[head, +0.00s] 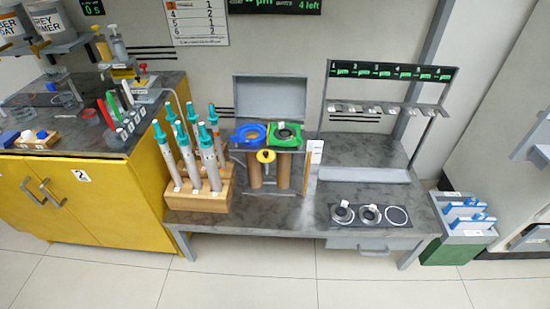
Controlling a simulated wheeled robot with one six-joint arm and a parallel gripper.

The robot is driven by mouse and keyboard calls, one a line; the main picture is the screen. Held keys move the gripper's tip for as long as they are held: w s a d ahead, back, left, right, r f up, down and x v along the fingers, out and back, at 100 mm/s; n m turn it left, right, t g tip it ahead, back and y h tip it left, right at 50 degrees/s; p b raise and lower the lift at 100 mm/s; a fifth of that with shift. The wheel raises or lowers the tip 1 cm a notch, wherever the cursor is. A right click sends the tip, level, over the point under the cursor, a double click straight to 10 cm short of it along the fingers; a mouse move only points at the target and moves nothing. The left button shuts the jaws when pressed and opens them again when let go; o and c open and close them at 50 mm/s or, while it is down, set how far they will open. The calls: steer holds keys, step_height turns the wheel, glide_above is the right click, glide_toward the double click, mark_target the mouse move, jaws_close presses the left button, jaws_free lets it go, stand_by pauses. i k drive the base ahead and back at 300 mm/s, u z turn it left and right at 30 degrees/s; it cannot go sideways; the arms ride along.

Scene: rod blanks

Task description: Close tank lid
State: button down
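A grey rectangular panel (270,98) stands upright at the back of the bench and looks like the tank lid in a raised position. In front of it is a frame with a blue ring (249,134) and a green ring (286,134) side by side on top. Whether this frame is the tank cannot be told for sure. The inside below the panel is hidden by the rings. My gripper is not in view.
A wooden rack (200,190) of several teal-capped tools stands left of the frame. A grey stand (385,110) with green displays is on the right. Round pieces lie on a dark mat (370,217) at the front right. A yellow cabinet (90,195) adjoins at left. The floor in front is clear.

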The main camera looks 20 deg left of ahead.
mark_target(258, 95)
steer(key=z, duration=0.1)
steer(key=k, duration=0.45)
steer(key=u, duration=1.35)
steer(key=i, duration=1.95)
steer(key=z, duration=0.65)
